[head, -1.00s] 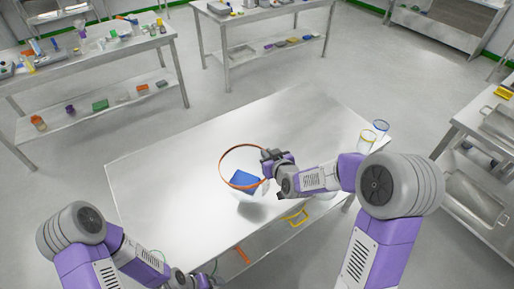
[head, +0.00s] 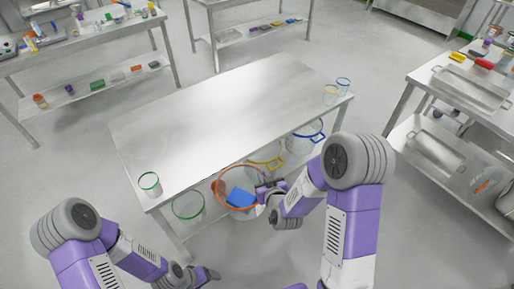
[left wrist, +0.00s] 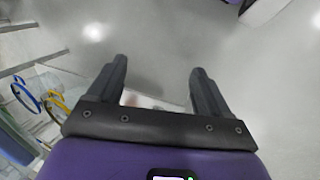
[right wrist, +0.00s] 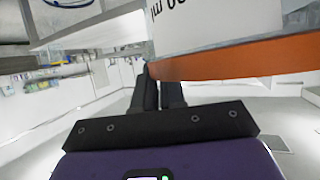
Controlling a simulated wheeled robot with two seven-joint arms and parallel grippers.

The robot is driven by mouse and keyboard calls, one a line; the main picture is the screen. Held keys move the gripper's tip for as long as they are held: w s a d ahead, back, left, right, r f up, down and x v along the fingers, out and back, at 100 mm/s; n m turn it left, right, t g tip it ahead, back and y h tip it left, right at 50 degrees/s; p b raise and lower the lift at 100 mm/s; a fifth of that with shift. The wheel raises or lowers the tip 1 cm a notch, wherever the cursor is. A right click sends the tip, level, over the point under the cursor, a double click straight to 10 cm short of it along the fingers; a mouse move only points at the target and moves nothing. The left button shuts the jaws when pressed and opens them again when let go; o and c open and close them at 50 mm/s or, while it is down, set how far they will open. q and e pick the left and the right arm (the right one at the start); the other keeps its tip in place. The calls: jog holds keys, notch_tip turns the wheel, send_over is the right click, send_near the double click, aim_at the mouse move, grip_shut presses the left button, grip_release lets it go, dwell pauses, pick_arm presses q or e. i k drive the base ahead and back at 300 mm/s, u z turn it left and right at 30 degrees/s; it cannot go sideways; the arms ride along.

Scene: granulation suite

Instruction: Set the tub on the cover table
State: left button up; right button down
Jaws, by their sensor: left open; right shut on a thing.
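The tub (head: 222,193) is a clear pale container with an orange rim and a blue thing (head: 240,197) inside. My right gripper (head: 268,190) is shut on its rim, at the tub's right side. The tub hangs at the near edge of the bare steel table (head: 215,115). In the right wrist view, the orange rim (right wrist: 240,60) and white printed wall (right wrist: 215,18) rise beside the closed fingers (right wrist: 158,88). My left gripper (head: 208,274) is low at the front; in the left wrist view its fingers (left wrist: 158,70) are apart and empty. I cannot tell which table is the cover table.
A green-rimmed cup (head: 150,184) stands at the table's left corner. Yellow-rimmed (head: 331,95) and blue-rimmed (head: 343,88) cups stand at its right corner. Coloured-rimmed containers sit below. Most of the top is clear. A side table (head: 432,88) with metal trays stands right.

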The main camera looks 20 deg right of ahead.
aim_at(227, 140)
jog(key=u, duration=0.05)
jog(key=k, duration=1.15)
jog(key=z, duration=1)
jog(key=i, duration=1.2)
jog(key=u, duration=1)
jog(key=i, duration=1.15)
